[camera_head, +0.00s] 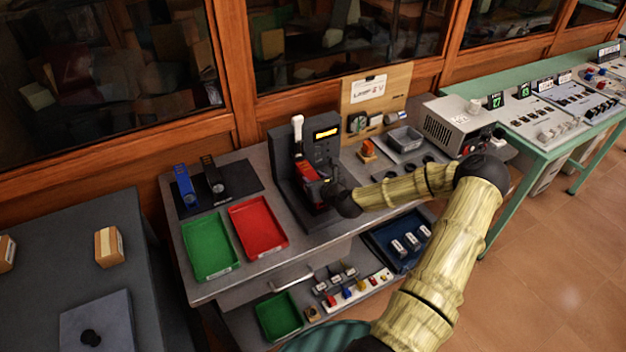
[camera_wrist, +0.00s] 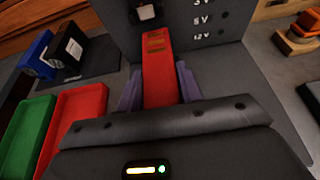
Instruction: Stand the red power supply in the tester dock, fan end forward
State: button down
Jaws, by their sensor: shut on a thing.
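The red power supply (camera_head: 308,172) is at the tester dock (camera_head: 312,145), a dark grey upright unit with a lit yellow display and a white-topped lever. In the wrist view the red power supply (camera_wrist: 158,80) lies between the two purple fingers of my gripper (camera_wrist: 158,88), which is shut on it. Its far end reaches the dock's grey face (camera_wrist: 195,25), marked 5V and 12V. I cannot tell whether it touches the dock floor or which end has the fan. In the head view my gripper (camera_head: 325,190) is partly hidden by its own dark wrist.
A green tray (camera_head: 210,246) and a red tray (camera_head: 258,226) lie left of the dock. A blue unit (camera_head: 184,184) and a black unit (camera_head: 212,176) stand on a dark mat behind them. A grey bin (camera_head: 404,138) and a grey instrument box (camera_head: 452,125) are to the right.

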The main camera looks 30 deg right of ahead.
jog(key=shift+a, duration=0.2)
jog(key=shift+a+f, duration=0.1)
jog(key=shift+f, duration=0.05)
jog(key=c, duration=0.9)
grip_release()
jog(key=shift+r, duration=0.2)
jog(key=shift+s+d, duration=0.2)
jog(key=shift+s, duration=0.1)
jog(key=b+v, duration=0.1)
jog(key=v, duration=1)
jog(key=shift+s+r, duration=0.15)
jog(key=shift+r, duration=0.05)
